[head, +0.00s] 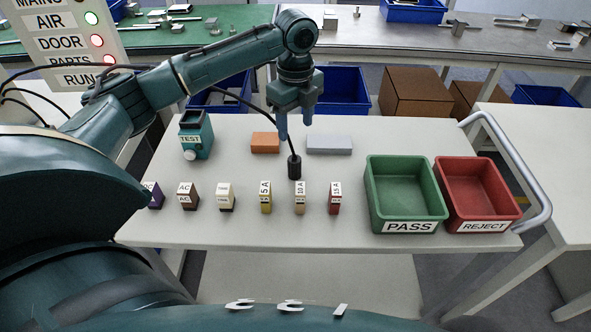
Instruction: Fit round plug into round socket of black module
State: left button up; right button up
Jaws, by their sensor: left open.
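A black cylinder (294,167), which looks like the round plug, stands upright on the white table with a black cable (266,121) running up from its top and off to the left. My left gripper (296,130) is open, pointing down above the cylinder. I cannot make out a separate black module or a round socket. My right gripper is not in view.
Small labelled blocks stand in a front row, including a yellow one (265,197) and a red one (335,198). Behind are a teal TEST unit (196,136), an orange block (265,143) and a grey block (329,144). Green (406,190) and red (477,190) bins stand right.

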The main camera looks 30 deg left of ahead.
aim_at(295, 159)
pick_arm(q)
notch_tip(295, 159, down, 6)
jog(key=shift+f, duration=0.1)
jog(key=f, duration=0.5)
jog(key=shift+s+d, duration=0.1)
jog(key=shift+s, duration=0.3)
jog(key=c, duration=1.1)
